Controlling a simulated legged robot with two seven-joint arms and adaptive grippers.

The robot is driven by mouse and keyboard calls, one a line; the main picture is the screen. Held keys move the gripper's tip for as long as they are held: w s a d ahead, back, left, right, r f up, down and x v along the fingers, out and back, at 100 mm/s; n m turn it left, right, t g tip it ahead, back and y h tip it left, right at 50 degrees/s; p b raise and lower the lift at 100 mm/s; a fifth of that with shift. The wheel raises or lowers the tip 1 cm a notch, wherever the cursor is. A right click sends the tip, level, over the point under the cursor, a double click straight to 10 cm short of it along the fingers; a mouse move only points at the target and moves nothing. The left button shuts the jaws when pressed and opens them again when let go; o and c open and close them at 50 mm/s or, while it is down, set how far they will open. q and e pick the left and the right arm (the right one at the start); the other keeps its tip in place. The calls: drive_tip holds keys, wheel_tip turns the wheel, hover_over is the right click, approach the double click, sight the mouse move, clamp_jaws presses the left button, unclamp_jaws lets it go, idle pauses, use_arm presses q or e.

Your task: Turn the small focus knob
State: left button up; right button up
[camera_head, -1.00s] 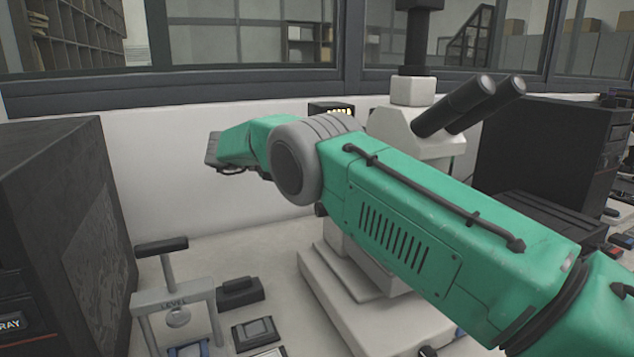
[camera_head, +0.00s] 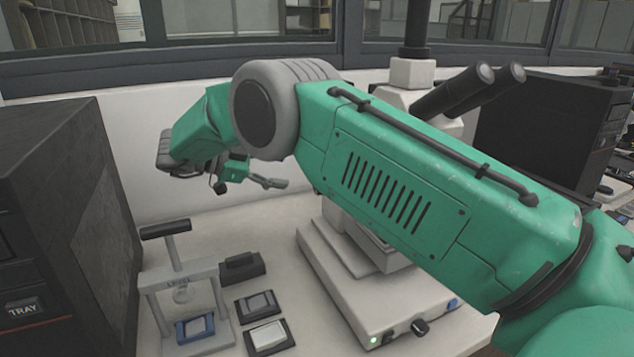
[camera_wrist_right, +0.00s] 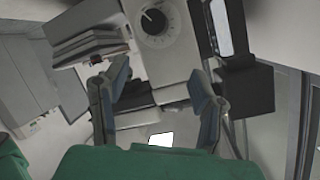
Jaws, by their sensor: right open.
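The microscope (camera_head: 408,73) stands behind my right arm, its eyepieces and base showing; the arm hides its near side and any side knob in the head view. In the right wrist view a round dark knob (camera_wrist_right: 153,22) with a pale scale ring sits on a pale housing, beyond the fingertips. I cannot tell whether it is the small focus knob. My right gripper (camera_head: 262,182) is left of the microscope, above the bench. In the wrist view its two fingers (camera_wrist_right: 156,82) are spread, empty and apart from the knob. My left gripper is not in view.
A large dark box (camera_head: 60,220) fills the left edge; another dark cabinet (camera_head: 560,120) stands right. The microscope base (camera_head: 345,300) has front controls (camera_head: 419,326).

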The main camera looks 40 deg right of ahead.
sight(315, 187)
drive_tip(key=s+d+f+n+p, duration=0.1)
drive_tip(key=d+f+n, duration=0.1)
drive_tip(key=d, duration=0.1)
drive_tip(key=s+d+f+n+t, duration=0.1)
drive_tip(key=d+f+n, duration=0.1)
drive_tip(key=d, duration=0.1)
drive_tip(key=s+d+f+n+p, duration=0.1)
drive_tip(key=d+f+n, duration=0.1)
drive_tip(key=d, duration=0.1)
drive_tip(key=shift+s+d+f+p, duration=0.1)
drive_tip(key=shift+d+f+p, duration=0.05)
drive_tip(key=shift+f+p, duration=0.15)
idle(0.3)
drive_tip(key=shift+r, duration=0.1)
drive_tip(key=c, duration=1.2)
